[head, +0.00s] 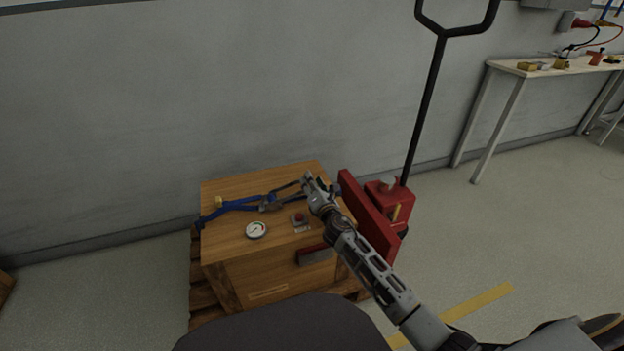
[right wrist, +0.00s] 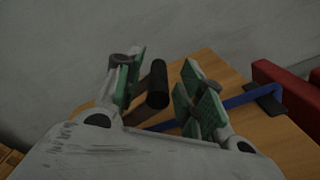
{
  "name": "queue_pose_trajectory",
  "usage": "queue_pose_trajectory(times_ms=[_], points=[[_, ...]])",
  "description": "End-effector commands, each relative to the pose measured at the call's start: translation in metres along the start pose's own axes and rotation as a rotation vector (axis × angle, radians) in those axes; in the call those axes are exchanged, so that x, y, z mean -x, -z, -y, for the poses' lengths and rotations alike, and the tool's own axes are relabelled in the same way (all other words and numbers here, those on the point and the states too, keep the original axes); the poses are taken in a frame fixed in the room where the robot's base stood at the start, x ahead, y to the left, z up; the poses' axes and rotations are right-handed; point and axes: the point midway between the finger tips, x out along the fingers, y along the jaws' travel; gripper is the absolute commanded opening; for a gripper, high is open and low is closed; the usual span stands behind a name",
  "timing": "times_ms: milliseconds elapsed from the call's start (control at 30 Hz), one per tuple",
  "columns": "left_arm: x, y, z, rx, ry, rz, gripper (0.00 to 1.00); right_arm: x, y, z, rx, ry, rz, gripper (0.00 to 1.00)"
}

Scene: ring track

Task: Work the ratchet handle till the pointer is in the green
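A wooden crate (head: 230,255) carries a blue strap (head: 240,204) with a grey ratchet (head: 270,202) on its top. A round white gauge (head: 256,230) lies near the front edge; its pointer shows as a thin dark line, too small to read against any green. My right gripper (head: 303,185) is over the crate's back right part. In the right wrist view, my right gripper (right wrist: 162,90) is open, with a dark cylindrical handle (right wrist: 157,85) between its green-padded fingers, with gaps on both sides. The blue strap (right wrist: 240,100) runs behind the right finger. My left gripper is out of view.
A red button box (head: 299,219) sits on the crate beside the gauge. A red pallet truck (head: 370,215) with a tall black handle (head: 427,100) stands right of the crate. A workbench (head: 540,67) stands at the back right. Floor between is clear.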

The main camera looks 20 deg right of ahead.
Motion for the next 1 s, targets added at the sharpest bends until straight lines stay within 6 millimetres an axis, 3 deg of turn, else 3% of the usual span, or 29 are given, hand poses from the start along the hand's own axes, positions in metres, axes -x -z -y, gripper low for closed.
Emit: queue_pose_trajectory(times_ms=[433, 733, 1000], points=[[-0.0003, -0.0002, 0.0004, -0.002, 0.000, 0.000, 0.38, 0.0004, 0.0015, -0.0018, 0.000, 0.000, 0.000, 0.39], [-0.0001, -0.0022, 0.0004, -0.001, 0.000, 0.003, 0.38, 0.0004, 0.0014, -0.0018, 0.000, 0.000, 0.000, 0.00], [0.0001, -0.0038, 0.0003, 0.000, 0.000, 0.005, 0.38, 0.0005, 0.0019, -0.0025, 0.000, -0.002, -0.001, 0.00]])
